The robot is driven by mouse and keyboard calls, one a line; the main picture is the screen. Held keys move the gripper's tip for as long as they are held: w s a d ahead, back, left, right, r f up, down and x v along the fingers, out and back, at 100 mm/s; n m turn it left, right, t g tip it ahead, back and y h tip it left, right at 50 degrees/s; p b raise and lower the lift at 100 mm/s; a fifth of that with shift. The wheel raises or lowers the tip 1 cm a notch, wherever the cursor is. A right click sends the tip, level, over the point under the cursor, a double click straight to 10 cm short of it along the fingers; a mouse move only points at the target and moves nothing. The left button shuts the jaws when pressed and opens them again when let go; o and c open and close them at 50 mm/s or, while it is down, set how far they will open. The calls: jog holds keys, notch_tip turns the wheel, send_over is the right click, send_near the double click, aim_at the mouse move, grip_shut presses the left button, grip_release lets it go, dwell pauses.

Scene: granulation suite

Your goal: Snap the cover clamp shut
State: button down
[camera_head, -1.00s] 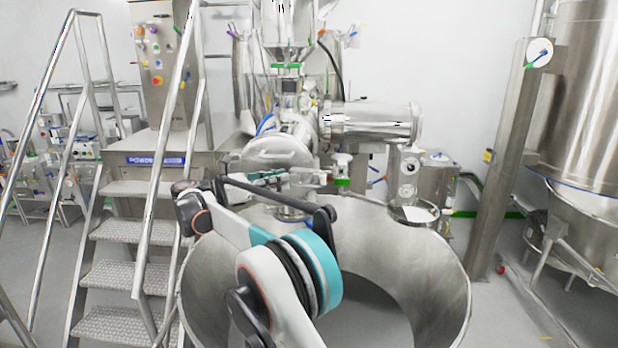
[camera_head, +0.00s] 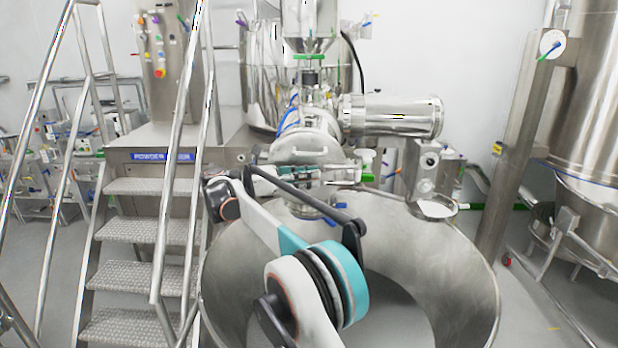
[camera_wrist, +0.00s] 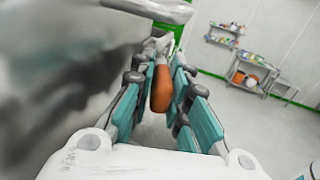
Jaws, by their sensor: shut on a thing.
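The rounded metal cover (camera_head: 305,148) with a bar handle is on the mill housing in the head view, above the large steel bowl. My gripper (camera_head: 325,174) is beside the front of this cover, below its handle. In the wrist view my gripper (camera_wrist: 161,82) has its teal and grey fingers on both sides of an orange grip (camera_wrist: 161,92), which looks like the clamp's handle. The gripper is shut on this grip. The rest of the clamp is mostly hidden by the fingers, and its latch position cannot be made out.
The large open steel bowl (camera_head: 470,262) lies under my arm. Metal steps with rails (camera_head: 150,187) stand at the left. A horizontal steel cylinder (camera_head: 395,117) is right of the cover, and a steel post (camera_head: 515,150) stands farther right. Grey floor shows at the right.

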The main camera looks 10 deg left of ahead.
jog(key=c, duration=1.8)
grip_release()
jog(key=shift+c, duration=0.2)
jog(key=v, duration=0.7)
jog(key=shift+a, duration=0.2)
